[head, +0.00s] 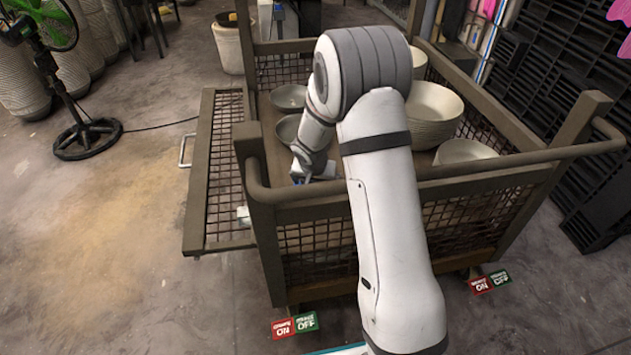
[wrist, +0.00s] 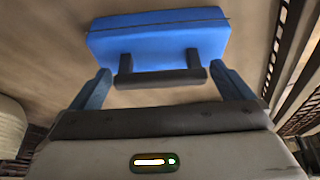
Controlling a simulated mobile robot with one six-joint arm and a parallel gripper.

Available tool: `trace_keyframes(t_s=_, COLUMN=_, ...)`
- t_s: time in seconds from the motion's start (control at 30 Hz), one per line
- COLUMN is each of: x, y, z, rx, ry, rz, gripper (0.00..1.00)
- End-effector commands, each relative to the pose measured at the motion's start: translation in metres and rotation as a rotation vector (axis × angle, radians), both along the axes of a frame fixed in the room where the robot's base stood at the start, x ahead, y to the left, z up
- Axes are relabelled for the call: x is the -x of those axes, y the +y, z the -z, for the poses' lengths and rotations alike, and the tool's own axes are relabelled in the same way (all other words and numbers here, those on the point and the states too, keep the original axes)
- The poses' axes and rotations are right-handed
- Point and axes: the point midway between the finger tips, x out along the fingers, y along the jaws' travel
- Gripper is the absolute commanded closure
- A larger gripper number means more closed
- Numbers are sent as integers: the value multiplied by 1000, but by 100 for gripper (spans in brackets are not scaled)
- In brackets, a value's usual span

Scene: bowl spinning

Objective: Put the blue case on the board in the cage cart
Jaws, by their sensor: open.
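The blue case (wrist: 158,38) shows in the wrist view against the brown board (wrist: 45,50) and appears to rest on it. Its dark handle (wrist: 160,78) faces my gripper. My gripper (wrist: 161,72) is open, with one blue finger on each side of the handle; I see no finger closed on it. In the head view my gripper (head: 312,174) is low inside the cage cart (head: 264,165), near its front left corner. A small blue patch shows there, too small to tell apart. My arm hides much of the cart's inside.
Grey bowls (head: 289,97) stand in the cart's left part. Stacked pale bowls (head: 433,108) and a wide bowl (head: 465,152) are on the right. The cart's rails and mesh surround my gripper. A mesh gate (head: 212,160) stands open at the left. A green fan (head: 88,135) is on the floor.

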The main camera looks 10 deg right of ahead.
Motion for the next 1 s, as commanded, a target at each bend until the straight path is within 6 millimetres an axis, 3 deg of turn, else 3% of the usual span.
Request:
trace_keyframes(t_s=0.5, x=35, y=15, z=-95, rx=0, ry=-2, rz=-1, gripper=0)
trace_keyframes(t_s=0.7, x=42, y=17, z=-110, rx=0, ry=0, rz=-1, gripper=0)
trace_keyframes(t_s=1.0, x=43, y=18, z=-112, rx=0, ry=0, rz=-1, gripper=0)
